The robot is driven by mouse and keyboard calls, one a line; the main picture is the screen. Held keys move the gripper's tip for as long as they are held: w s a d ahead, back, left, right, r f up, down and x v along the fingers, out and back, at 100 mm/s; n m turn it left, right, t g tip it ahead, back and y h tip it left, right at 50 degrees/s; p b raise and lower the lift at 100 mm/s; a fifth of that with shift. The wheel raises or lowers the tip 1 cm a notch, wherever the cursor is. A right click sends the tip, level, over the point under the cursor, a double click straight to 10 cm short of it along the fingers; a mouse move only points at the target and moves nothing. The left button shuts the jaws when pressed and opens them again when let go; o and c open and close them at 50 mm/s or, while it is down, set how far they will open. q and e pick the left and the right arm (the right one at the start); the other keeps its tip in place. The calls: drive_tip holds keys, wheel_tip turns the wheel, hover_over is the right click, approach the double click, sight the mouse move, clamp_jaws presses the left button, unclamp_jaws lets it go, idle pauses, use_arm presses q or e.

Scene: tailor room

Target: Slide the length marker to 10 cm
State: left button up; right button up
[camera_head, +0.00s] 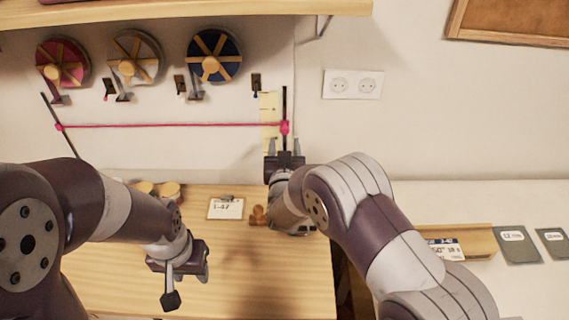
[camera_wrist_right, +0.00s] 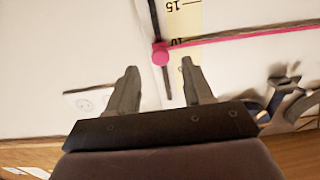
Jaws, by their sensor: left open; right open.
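The length marker is a pink knob (camera_head: 285,128) on an upright dark rod (camera_head: 285,100) on the wall, with a pink ribbon (camera_head: 170,125) running left from it. A pale yellow scale strip (camera_head: 270,108) stands beside the rod. In the right wrist view, which is upside down, the knob (camera_wrist_right: 160,53) is close to the scale's 10 mark (camera_wrist_right: 178,42); the ribbon crosses beside that number. My right gripper (camera_head: 284,144) is open just below the knob, its fingertips (camera_wrist_right: 159,68) either side of the rod, not closed on it. My left gripper (camera_head: 182,278) is open and empty over the table.
Ribbon spools (camera_head: 214,56) hang on the wall at upper left under a wooden shelf (camera_head: 180,10). A wall socket (camera_head: 352,84) is right of the rod.

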drive_tip(key=s+b, duration=0.1)
drive_tip(key=s, duration=0.7)
drive_tip(key=shift+s+b, duration=0.3)
